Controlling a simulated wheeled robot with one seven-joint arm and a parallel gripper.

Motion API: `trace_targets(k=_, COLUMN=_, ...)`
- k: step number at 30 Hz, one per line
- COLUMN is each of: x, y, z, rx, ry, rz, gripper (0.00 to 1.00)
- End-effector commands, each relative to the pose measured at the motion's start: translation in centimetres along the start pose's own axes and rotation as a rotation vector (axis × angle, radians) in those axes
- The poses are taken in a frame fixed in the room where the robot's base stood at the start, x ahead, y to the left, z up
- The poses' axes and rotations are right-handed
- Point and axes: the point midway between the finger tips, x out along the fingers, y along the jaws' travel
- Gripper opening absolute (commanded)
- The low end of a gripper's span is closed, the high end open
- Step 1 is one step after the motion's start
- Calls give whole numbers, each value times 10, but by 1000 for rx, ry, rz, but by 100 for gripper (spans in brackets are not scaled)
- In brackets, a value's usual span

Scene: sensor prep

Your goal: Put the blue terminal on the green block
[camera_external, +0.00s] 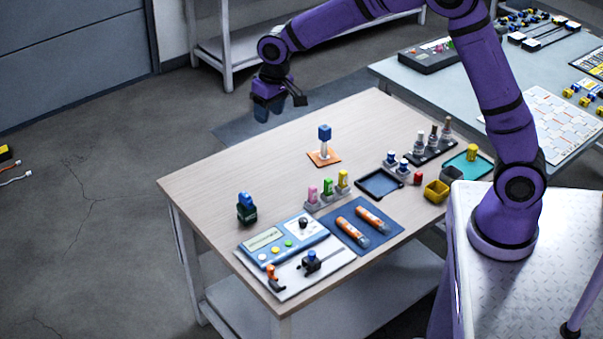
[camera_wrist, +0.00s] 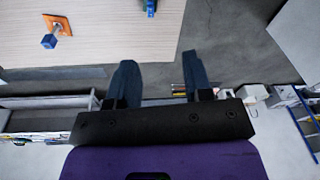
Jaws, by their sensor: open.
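A small blue piece, seemingly the blue terminal (camera_external: 245,198), sits on top of a dark green block (camera_external: 247,215) near the table's left edge. A blue cube (camera_external: 324,132) stands on a white post over an orange base (camera_external: 324,158) near the table's middle; the cube also shows in the wrist view (camera_wrist: 49,41). My gripper (camera_external: 281,104) is open and empty, raised near the table's far edge, apart from both; its fingers show in the wrist view (camera_wrist: 160,64).
A blue-and-white panel (camera_external: 285,240), a blue mat with orange tubes (camera_external: 350,235), and pink, green and yellow pieces in a holder (camera_external: 328,193) occupy the near side. The table's far-left surface is clear.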

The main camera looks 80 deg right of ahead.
Motion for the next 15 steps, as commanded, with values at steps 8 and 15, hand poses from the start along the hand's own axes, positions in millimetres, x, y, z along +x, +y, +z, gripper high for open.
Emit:
trace_targets(k=8, x=-95, y=2, z=82, rx=-124, ry=70, rz=-35, gripper=46)
trace_targets(k=15, x=-151, y=16, z=161, rx=-231, ry=129, rz=-60, gripper=46)
